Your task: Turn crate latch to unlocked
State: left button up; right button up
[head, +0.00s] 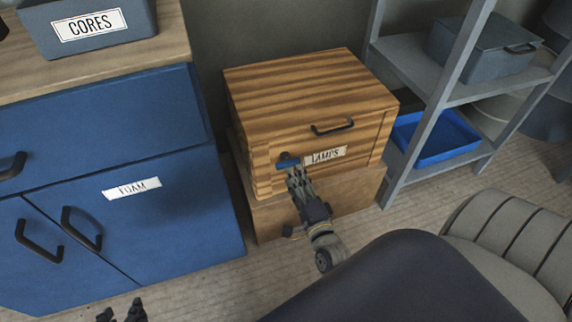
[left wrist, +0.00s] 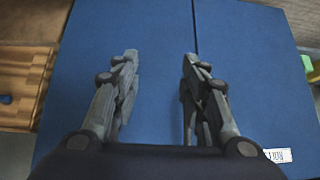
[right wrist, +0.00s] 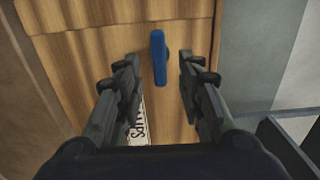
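The wooden crate (head: 300,85) stands on a brown box, with a dark handle and a white label (head: 325,155) on its front. Its blue latch (head: 288,160) sits left of the label, lying roughly level. My right gripper (head: 293,172) is at the crate front, at the latch. In the right wrist view, the latch (right wrist: 158,57) stands between the two spread fingertips (right wrist: 159,62), with gaps on both sides. The right gripper is open and empty. My left gripper (head: 122,312) is low at the bottom edge; its wrist view shows it open and empty (left wrist: 160,62), facing blue doors.
A blue cabinet (head: 180,210) with dark handles and a FOAM label stands left of the crate. A grey CORES bin (head: 90,50) sits on its top. Grey shelving (head: 430,110) on the right holds a blue tray (head: 445,155) and a grey lidded box (head: 485,50).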

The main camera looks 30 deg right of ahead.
aim_at(288, 161)
jog(key=b+x, duration=0.1)
jog(key=x, duration=0.4)
jog(key=shift+w+f, duration=0.1)
jog(key=shift+w, duration=0.15)
pick_arm(q)
jog(key=w+d+r+t+h, duration=0.1)
jog(key=w+d+r+t, duration=0.1)
jog(key=w+r+t, duration=0.1)
jog(key=shift+w+r, duration=0.55)
jog(key=shift+w, duration=0.5)
pick_arm(e)
jog(key=shift+w+d, duration=0.15)
jog(key=shift+w, duration=0.35)
pick_arm(q)
jog(key=shift+a, duration=0.1)
pick_arm(e)
jog(key=c, duration=0.8)
